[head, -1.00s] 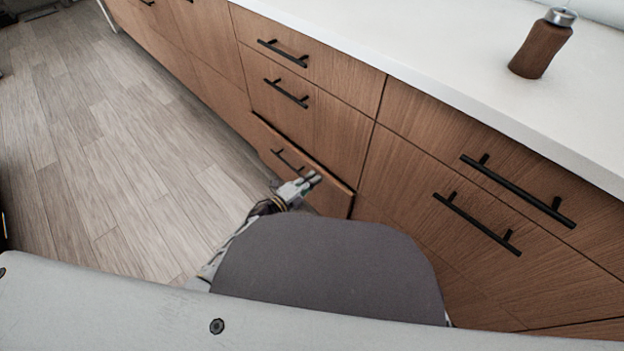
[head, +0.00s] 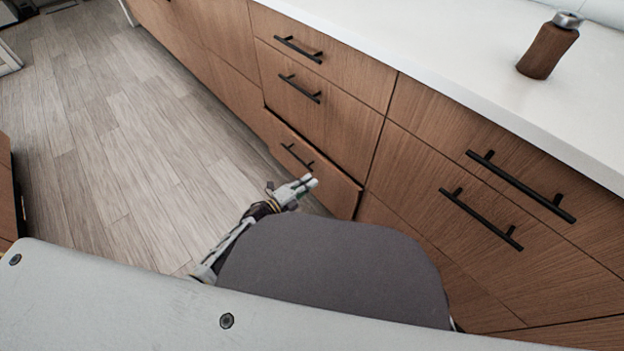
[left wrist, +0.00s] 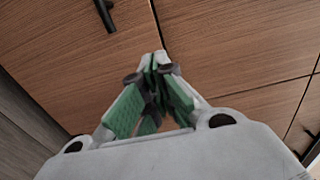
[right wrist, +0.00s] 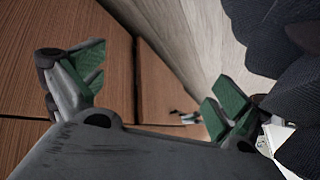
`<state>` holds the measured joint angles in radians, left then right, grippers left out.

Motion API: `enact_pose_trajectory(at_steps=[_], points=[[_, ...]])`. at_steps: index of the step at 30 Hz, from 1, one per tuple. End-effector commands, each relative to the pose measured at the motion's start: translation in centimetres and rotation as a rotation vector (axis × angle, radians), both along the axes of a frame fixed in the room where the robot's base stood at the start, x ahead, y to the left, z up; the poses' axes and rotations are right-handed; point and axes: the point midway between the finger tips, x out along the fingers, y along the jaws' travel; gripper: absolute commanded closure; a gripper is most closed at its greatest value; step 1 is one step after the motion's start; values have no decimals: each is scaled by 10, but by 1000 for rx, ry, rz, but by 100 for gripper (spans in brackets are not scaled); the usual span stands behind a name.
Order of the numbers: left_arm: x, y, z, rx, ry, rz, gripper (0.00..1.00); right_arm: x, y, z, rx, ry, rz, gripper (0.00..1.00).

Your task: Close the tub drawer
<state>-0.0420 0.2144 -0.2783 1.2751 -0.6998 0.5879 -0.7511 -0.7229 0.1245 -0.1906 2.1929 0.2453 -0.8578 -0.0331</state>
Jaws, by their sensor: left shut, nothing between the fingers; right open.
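The lowest drawer (head: 335,184) of the left column of wooden fronts stands slightly proud of the cabinet in the head view, with a thin dark line along its top edge. Its black bar handle (head: 297,157) faces the floor side. My left gripper (head: 311,182) is shut and empty, just in front of this drawer's lower part; I cannot tell if it touches. In the left wrist view its fingertips (left wrist: 153,60) meet before wooden fronts, with a black handle (left wrist: 105,15) at upper left. My right gripper (right wrist: 150,85) is open and empty in the right wrist view, near wooden fronts.
Closed drawers with black handles (head: 300,88) fill the island. A brown bottle (head: 548,48) stands on the white countertop (head: 450,50). The wooden floor (head: 120,150) to the left is clear. A wooden cabinet edge (head: 6,190) shows at far left.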

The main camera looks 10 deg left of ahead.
Motion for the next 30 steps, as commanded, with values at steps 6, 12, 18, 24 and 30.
enact_pose_trajectory(at_steps=[6, 12, 18, 24, 30], points=[[-19, 14, 1, 2, 1, 0, 100, -2, 0, 10, -8, 16, -1, 0], [-40, 30, 1, 1, 2, -1, 100, 2, -2, 32, -31, 31, 15, 0], [-55, 43, 1, 1, 1, 0, 100, 1, -4, 41, -51, 49, 26, 0], [-61, 48, 1, 0, 0, 0, 100, 0, -6, 44, -60, 58, 30, 0], [-61, 48, 0, 0, 0, 0, 100, 0, -6, 44, -61, 59, 30, 0]])
